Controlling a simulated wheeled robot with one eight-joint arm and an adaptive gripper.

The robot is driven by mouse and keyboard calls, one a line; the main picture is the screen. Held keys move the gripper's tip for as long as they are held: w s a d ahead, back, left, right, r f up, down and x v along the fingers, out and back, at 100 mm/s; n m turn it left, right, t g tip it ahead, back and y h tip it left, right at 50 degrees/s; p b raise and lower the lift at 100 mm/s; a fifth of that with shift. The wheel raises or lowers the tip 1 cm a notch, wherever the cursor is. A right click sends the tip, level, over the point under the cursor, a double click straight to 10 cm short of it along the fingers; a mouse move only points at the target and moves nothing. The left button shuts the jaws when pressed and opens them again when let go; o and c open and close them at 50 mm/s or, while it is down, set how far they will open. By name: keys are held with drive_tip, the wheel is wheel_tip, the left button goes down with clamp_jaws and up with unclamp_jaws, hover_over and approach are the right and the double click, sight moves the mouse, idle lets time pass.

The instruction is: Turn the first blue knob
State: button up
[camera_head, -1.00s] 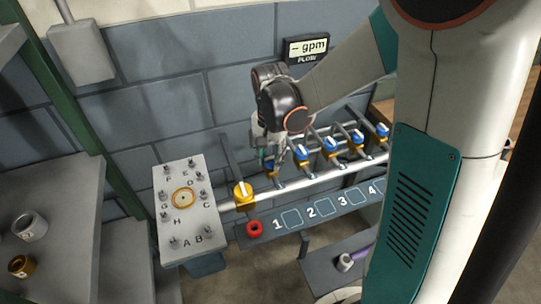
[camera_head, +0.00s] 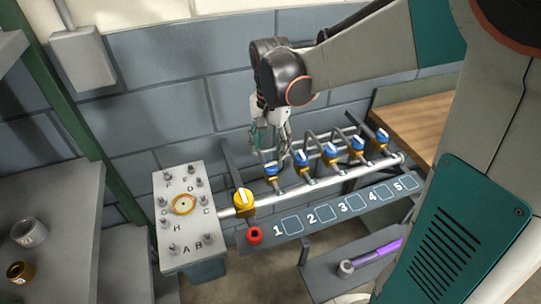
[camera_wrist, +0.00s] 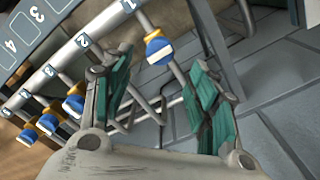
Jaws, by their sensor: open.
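The first blue knob (camera_head: 271,168) has a white bar on top and a yellow base. It sits on the pipe branch nearest label 1, at the left end of the row. My gripper (camera_head: 271,148) is open and points down just above this knob, its fingers overlapping the branch behind it. In the wrist view the knob (camera_wrist: 159,50) shows beyond and between the two spread fingers of my gripper (camera_wrist: 158,78), with nothing held. Whether a fingertip touches the knob cannot be told.
More blue knobs (camera_head: 330,151) follow to the right along the pipe. A large yellow knob (camera_head: 243,201) and a red knob (camera_head: 254,235) stand at the left. A lettered box (camera_head: 187,215) is further left. A purple-handled tool (camera_head: 376,253) lies on the lower shelf.

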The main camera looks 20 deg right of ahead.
sight(271, 164)
drive_tip(key=shift+r, duration=2.35)
